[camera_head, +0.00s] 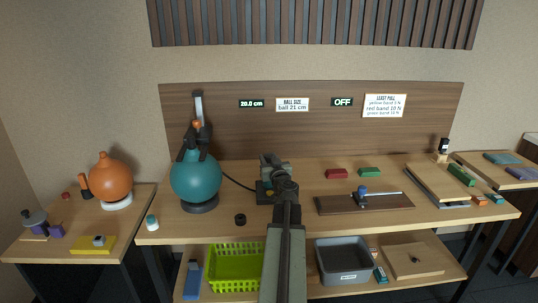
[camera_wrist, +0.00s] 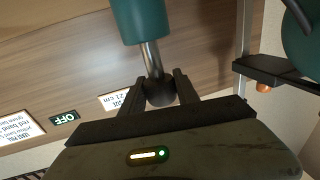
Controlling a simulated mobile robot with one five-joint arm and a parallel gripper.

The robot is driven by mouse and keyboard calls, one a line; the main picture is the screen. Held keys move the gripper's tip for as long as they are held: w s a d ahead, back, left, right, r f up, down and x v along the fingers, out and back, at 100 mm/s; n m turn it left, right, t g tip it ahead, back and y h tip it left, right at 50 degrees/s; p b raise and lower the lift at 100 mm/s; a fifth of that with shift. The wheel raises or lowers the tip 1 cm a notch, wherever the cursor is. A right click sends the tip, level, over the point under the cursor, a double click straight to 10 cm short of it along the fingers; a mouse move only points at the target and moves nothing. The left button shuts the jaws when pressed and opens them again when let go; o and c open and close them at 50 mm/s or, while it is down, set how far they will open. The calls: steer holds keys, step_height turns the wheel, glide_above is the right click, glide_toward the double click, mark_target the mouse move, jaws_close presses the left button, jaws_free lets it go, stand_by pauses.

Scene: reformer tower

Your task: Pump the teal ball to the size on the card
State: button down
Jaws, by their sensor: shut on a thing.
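The teal ball (camera_head: 195,181) sits on a dark ring stand at the left of the bench, under a grey post with dark arms. It also shows at the wrist view's right edge (camera_wrist: 302,42). The size card (camera_head: 292,104) reads "ball 21 cm". The display (camera_head: 251,103) beside it reads 20.0 cm. A black hose (camera_head: 238,183) runs from the ball toward the pump, mostly hidden by my arm. In the wrist view my gripper (camera_wrist: 160,92) is shut on the dark knob at the end of a metal rod (camera_wrist: 152,60). The rod enters the teal pump cylinder (camera_wrist: 139,18).
An OFF sign (camera_head: 342,102) and a pull card (camera_head: 384,106) hang at the right. An orange ball (camera_head: 111,178) stands on the left table. A wooden slider board (camera_head: 335,205) lies right of my arm. A green basket (camera_head: 237,265) and grey bin (camera_head: 343,262) are below.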

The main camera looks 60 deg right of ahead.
step_height(320, 180, down, 4)
steer(key=b, duration=0.3)
steer(key=shift+r, duration=0.25)
step_height(320, 180, up, 4)
steer(key=p, duration=0.4)
steer(key=shift+r, duration=0.15)
steer(key=shift+f, duration=0.2)
steer(key=shift+f+b, duration=2.1)
steer(key=shift+r, duration=0.1)
